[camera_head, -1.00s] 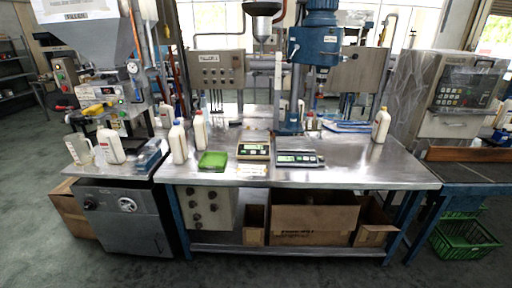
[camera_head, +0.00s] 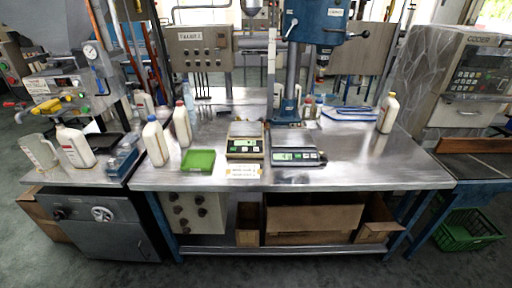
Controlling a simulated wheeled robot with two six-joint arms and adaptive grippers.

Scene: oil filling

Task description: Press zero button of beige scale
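The beige scale (camera_head: 245,141) stands on the steel table, left of the grey scale (camera_head: 294,150). Its front panel with a green display faces me, and a pale label lies in front of it. The individual buttons, including the zero button, are too small to tell apart. Neither of my grippers shows in the head view.
The steel table (camera_head: 370,174) has free room at its right. A green tray (camera_head: 198,161) lies left of the beige scale. White bottles stand at the table's left (camera_head: 155,143) and right (camera_head: 388,113). A blue drill-like machine (camera_head: 312,22) rises behind the scales.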

